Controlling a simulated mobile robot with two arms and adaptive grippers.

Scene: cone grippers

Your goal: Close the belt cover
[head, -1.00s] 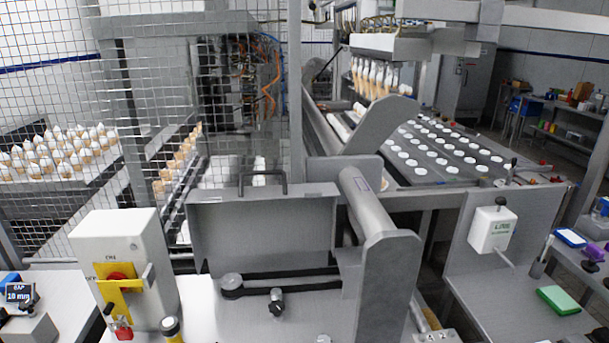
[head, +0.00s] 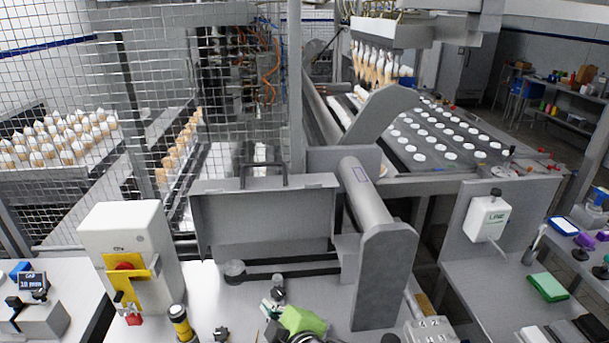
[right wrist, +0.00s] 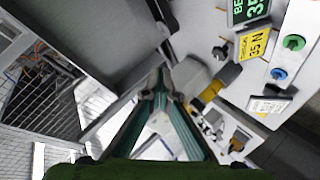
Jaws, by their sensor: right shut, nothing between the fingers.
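The belt cover (head: 265,225) is a grey metal box-like lid. It stands open and upright behind the belt, with a dark handle (head: 263,165) along its top edge. The dark belt (head: 300,272) and its round pulley (head: 234,268) lie uncovered in front of it. My right gripper (head: 272,306) comes in from the bottom edge of the head view, in front of the belt and below the cover. Its teal fingers (right wrist: 160,90) meet in the right wrist view, shut and empty. My left gripper is not in view.
A white switch box (head: 130,245) with a yellow plate stands left of the cover. A yellow-and-black post (head: 181,322) is near the front edge. A thick grey upright plate (head: 384,275) and roller stand to the right. Wire mesh fencing (head: 150,100) is behind.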

